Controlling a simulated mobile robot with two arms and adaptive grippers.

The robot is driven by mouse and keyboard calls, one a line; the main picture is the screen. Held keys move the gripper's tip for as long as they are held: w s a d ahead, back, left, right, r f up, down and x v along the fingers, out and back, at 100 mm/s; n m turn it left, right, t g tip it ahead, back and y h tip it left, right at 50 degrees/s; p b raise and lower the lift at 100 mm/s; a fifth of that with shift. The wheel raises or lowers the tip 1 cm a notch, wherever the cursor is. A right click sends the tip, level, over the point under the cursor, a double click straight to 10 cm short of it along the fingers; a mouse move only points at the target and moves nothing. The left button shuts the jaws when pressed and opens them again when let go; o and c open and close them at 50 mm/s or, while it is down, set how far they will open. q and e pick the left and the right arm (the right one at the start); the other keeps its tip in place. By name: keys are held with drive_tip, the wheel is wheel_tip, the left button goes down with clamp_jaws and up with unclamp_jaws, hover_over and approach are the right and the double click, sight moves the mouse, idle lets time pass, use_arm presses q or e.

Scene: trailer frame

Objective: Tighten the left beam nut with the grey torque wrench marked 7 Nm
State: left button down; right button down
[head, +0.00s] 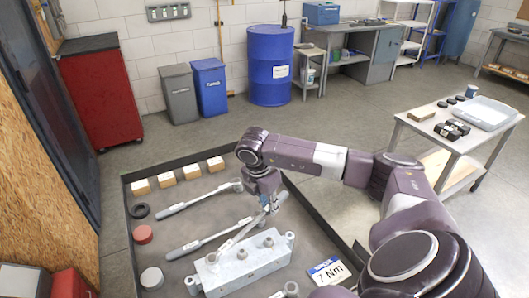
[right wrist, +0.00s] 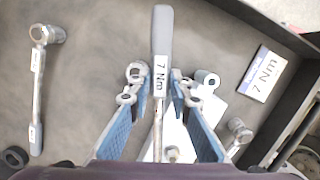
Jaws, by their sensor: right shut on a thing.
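My right gripper (head: 268,203) reaches down over the tray (head: 318,218), just behind the grey metal beam (head: 243,270) with several nuts and bolts on top. In the right wrist view my right gripper (right wrist: 158,98) has its blue-padded fingers either side of a grey-handled torque wrench (right wrist: 161,35), shut on it. Its label reads 7 Nm. The held wrench also shows in the head view (head: 237,239), slanting above the beam. A bolt (right wrist: 172,153) shows near the wrench's shaft in the wrist view. Whether the wrench touches a nut is unclear. My left gripper is not in view.
Other wrenches lie on the tray floor, one at the back (head: 190,202) and one left of the beam (head: 195,246). Wooden blocks (head: 166,179) line the back edge. A 7 Nm card (head: 327,270) lies right. A side table (head: 440,145) stands beyond the tray.

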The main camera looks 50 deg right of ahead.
drive_tip(key=shift+s+m, duration=0.5)
drive_tip(key=shift+s, duration=0.55)
drive_tip(key=s+m, duration=0.1)
drive_tip(key=s, duration=0.2)
drive_tip(key=shift+s+a+f+m+g+p, duration=0.1)
drive_tip(key=shift+s+a+m+g+p, duration=0.1)
drive_tip(key=shift+s+m+g+p, duration=0.15)
drive_tip(key=shift+s+a+m, duration=0.25)
drive_tip(key=shift+s+m, duration=0.25)
drive_tip(key=shift+s, duration=0.3)
drive_tip(key=shift+s+a+m, duration=0.2)
drive_tip(key=shift+s+m, duration=0.25)
drive_tip(key=shift+s, duration=0.35)
